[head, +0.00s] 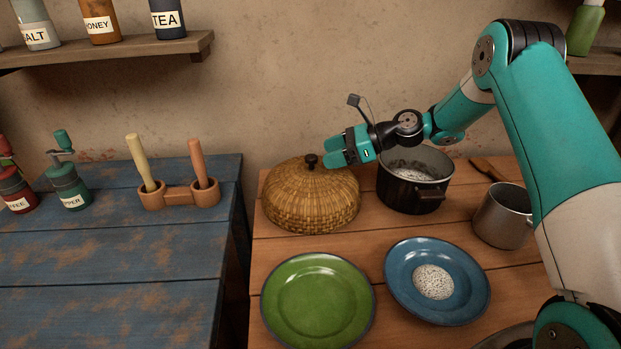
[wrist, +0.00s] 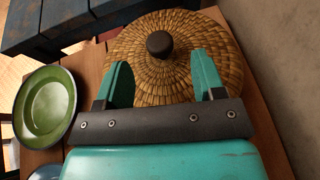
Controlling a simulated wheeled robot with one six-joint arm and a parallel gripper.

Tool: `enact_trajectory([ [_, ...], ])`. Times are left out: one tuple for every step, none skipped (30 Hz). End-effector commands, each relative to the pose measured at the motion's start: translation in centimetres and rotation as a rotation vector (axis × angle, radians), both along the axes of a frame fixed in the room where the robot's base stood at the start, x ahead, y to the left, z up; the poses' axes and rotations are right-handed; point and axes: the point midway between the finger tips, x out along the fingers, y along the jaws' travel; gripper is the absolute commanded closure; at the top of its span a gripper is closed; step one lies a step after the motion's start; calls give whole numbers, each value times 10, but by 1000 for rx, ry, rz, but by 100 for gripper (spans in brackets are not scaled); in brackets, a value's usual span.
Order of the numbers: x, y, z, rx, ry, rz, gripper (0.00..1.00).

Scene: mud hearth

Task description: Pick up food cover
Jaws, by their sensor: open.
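The food cover (head: 309,199) is a woven straw dome with a dark round knob on top. It sits on the wooden table, left of the black pot. My gripper (head: 334,152) is at the height of the knob, just to its right in the head view. In the wrist view the food cover (wrist: 146,35) lies ahead, with its knob beyond my open gripper (wrist: 162,72) and roughly centred between the two teal fingers. The fingers hold nothing. I cannot tell whether a fingertip touches the cover.
A black pot (head: 408,197) with pale contents stands right of the cover. A green plate (head: 318,300) and a blue plate (head: 402,271) with white grains lie in front. A metal mug (head: 505,217) is at right. A blue table (head: 95,260) stands left, beyond a gap.

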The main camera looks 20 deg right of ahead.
Motion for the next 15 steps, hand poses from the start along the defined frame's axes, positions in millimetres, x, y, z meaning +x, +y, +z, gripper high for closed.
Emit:
enact_trajectory([
  [1,2,-1,0,0,0,37],
  [2,4,-2,0,0,1,37],
  [3,8,-3,0,0,1,37],
  [4,12,-5,0,0,2,37],
  [6,16,-6,0,0,2,37],
  [8,21,-9,-1,1,3,37],
  [9,26,-11,-1,1,3,37],
  [11,30,-12,0,0,2,37],
  [13,35,-15,0,0,2,37],
  [14,38,-16,0,0,2,37],
  [15,40,-18,-1,0,2,37],
  [17,43,-19,-1,0,0,37],
  [17,44,-20,-1,-1,-1,37],
  [18,45,-20,-1,-1,-1,37],
  [18,46,-20,-1,-2,-1,37],
])
